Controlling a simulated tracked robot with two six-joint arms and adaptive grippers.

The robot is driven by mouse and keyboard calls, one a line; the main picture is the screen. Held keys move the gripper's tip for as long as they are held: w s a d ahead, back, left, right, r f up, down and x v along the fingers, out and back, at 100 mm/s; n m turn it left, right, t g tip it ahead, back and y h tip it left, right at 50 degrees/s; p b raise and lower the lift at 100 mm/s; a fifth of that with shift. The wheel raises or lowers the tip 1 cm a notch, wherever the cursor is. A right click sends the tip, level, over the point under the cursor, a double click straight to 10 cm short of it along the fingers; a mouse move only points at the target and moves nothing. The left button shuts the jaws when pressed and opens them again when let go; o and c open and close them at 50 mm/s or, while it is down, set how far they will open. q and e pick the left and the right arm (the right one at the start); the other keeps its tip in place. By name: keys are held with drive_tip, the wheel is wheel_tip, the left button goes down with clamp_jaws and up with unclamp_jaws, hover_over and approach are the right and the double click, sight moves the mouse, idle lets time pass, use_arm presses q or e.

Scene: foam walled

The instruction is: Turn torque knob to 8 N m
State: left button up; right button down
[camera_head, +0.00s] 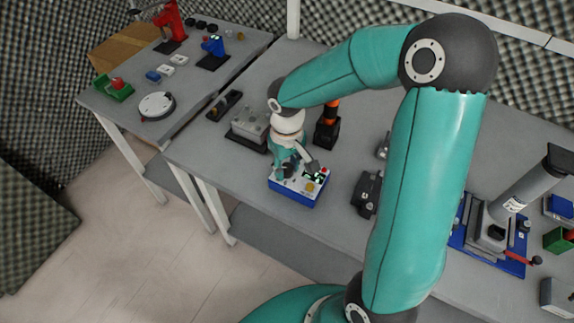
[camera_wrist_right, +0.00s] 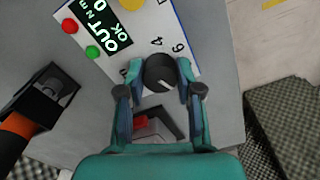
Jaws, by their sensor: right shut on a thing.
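The torque box (camera_head: 299,196) is blue with a white panel and stands near the front edge of the grey table. In the wrist view its panel (camera_wrist_right: 190,50) shows a black torque knob (camera_wrist_right: 159,72) with a pale pointer mark and the figures 4 and 6 beside it. A dark display (camera_wrist_right: 107,25) shows green text, including OUT, OK and a 0. My right gripper (camera_head: 300,168) reaches down onto the box. In the wrist view its fingers (camera_wrist_right: 160,78) are shut on the knob from both sides. The 8 mark is not visible. My left gripper is in neither view.
The panel also has a red button (camera_wrist_right: 69,26), a green button (camera_wrist_right: 92,52) and a yellow part (camera_wrist_right: 131,4). A black-and-orange tool (camera_head: 328,124) stands behind the box. A grey box (camera_head: 250,122) sits to the left, and a black device (camera_head: 366,192) to the right.

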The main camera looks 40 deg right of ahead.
sight(287, 167)
drive_tip(key=shift+n, duration=0.3)
drive_tip(key=n, duration=0.3)
drive_tip(key=shift+n, duration=2.5)
drive_tip(key=shift+d, duration=0.1)
drive_tip(key=c, duration=0.8)
unclamp_jaws()
drive_tip(key=shift+o, duration=0.2)
wheel_tip(287, 167, up, 12)
